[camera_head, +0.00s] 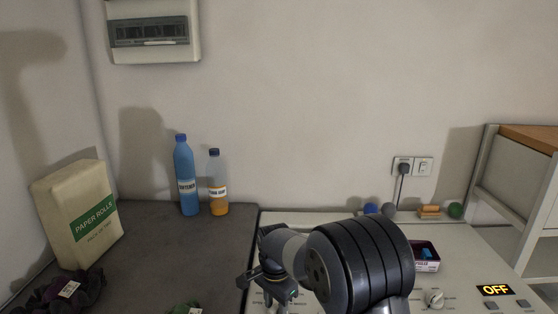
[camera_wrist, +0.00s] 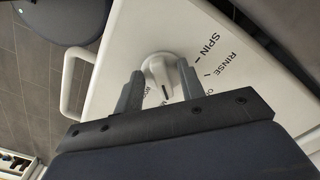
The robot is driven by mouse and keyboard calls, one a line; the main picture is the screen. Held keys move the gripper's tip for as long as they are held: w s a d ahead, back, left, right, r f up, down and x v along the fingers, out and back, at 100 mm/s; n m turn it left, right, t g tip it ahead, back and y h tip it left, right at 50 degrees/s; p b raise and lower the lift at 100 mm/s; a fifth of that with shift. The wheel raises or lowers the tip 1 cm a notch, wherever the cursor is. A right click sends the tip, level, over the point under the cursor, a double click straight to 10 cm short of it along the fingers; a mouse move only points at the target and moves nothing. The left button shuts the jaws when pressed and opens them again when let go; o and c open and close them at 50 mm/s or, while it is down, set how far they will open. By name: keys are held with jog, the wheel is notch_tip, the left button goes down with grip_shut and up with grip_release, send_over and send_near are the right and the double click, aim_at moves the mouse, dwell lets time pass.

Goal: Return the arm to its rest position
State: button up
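My gripper (camera_head: 268,284) is low over the left part of a white washer top panel (camera_head: 320,217), with my arm reaching in from the bottom of the head view. In the wrist view my gripper (camera_wrist: 160,78) has its two grey fingers apart. A round white knob (camera_wrist: 157,70) shows between the fingertips, beside printed words such as SPIN and RINSE. I cannot tell whether the fingers touch it. Nothing is seen held. My arm hides part of the panel in the head view.
On the dark top at left stand a paper rolls pack (camera_head: 77,218), a blue bottle (camera_head: 186,176) and an orange bottle (camera_head: 218,184). Another knob (camera_head: 434,298) and an OFF display (camera_head: 495,290) are at right. A shelf frame (camera_head: 515,185) stands far right.

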jog(key=n, duration=0.4)
jog(key=shift+s+d+r+n+b, duration=0.1)
jog(key=shift+d+r+n+b, duration=0.05)
jog(key=shift+n+b, duration=0.2)
jog(key=n, duration=0.3)
jog(key=shift+d+n, duration=0.1)
jog(key=shift+n, duration=0.25)
jog(key=shift+r, duration=0.1)
